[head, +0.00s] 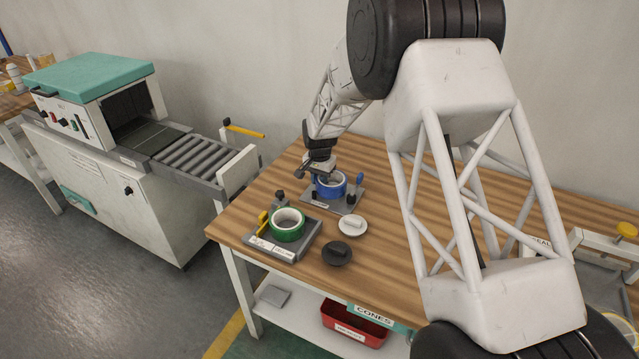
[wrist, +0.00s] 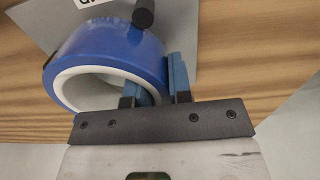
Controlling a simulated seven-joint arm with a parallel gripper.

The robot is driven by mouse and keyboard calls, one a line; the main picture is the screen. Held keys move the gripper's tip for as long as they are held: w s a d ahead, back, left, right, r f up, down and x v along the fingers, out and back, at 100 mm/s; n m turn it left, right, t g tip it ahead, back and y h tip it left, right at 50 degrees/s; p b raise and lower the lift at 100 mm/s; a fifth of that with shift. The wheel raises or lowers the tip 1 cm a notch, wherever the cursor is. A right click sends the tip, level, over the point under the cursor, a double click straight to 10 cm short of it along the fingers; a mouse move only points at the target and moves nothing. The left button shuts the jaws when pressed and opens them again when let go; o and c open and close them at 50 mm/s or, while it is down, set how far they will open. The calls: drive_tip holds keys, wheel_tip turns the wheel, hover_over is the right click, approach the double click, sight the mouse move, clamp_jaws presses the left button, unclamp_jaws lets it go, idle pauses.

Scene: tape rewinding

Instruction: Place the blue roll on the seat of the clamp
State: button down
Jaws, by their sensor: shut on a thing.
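The blue roll (head: 331,186) has a white core and is over a grey plate fixture (head: 347,203) with a blue knob and black knobs, near the middle of the bench. I cannot tell whether it rests on the plate or hangs just above it. In the wrist view the blue roll (wrist: 110,52) shows large, with its open end towards the camera. My gripper (wrist: 157,85) is shut on its wall, one finger inside the ring and one outside. In the head view my gripper (head: 320,167) reaches the roll's far left edge.
A green roll (head: 287,226) sits on a grey base with a yellow lever, close in front. A white disc (head: 352,225) and a dark disc (head: 337,253) lie on the wooden bench (head: 300,183). A conveyor machine (head: 100,120) stands to the left. My arm hides part of the bench's right side.

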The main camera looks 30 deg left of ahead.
drive_tip(key=shift+f, duration=0.8)
drive_tip(key=shift+f, duration=0.1)
drive_tip(key=c, duration=1)
unclamp_jaws()
drive_tip(key=shift+c, duration=0.2)
wheel_tip(320, 180, up, 12)
drive_tip(key=shift+r, duration=0.1)
